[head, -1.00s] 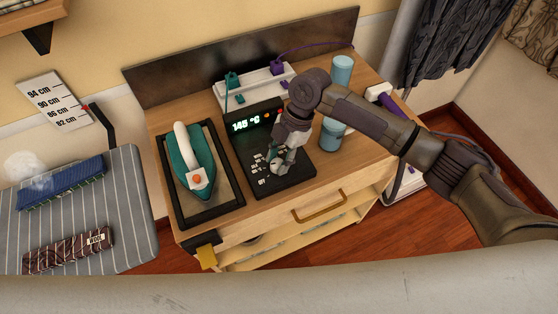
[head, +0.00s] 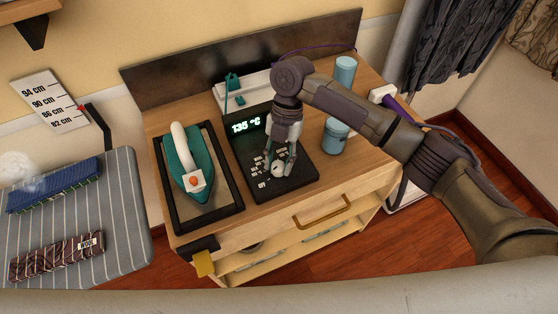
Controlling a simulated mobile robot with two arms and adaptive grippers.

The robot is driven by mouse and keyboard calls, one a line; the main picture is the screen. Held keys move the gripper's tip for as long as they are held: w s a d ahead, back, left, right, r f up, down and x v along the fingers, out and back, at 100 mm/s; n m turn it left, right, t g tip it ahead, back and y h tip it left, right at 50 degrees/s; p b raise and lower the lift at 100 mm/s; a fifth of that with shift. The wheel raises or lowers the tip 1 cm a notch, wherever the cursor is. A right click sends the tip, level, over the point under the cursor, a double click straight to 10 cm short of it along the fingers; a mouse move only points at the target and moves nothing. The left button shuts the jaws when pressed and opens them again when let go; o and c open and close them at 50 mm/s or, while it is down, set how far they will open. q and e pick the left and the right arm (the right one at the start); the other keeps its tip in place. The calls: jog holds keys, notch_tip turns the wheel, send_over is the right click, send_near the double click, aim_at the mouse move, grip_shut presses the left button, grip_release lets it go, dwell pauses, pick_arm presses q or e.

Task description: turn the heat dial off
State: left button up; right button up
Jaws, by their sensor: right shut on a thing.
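The heat dial (head: 277,170) is a small pale knob on the front of a black control unit (head: 299,178). White markings lie around its left side. The unit's display (head: 247,126) glows green and reads 135 °C. My right gripper (head: 279,168) points down over the unit and is shut on the dial; its fingers hide part of the knob. A teal iron (head: 182,150) with a white handle rests in a black-framed stand (head: 233,190) left of the unit. My left gripper is not in view.
Two blue cups (head: 335,138) stand right of the unit. Behind it is a white power strip (head: 221,90) with a teal plug (head: 233,82). The striped ironing board (head: 120,215) is at the left, holding folded ties. A drawer handle (head: 322,212) juts from the wooden cabinet's front.

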dwell(0.3)
jog(key=o, duration=1.2)
jog(key=shift+c, duration=0.2)
jog(key=v, duration=1.2)
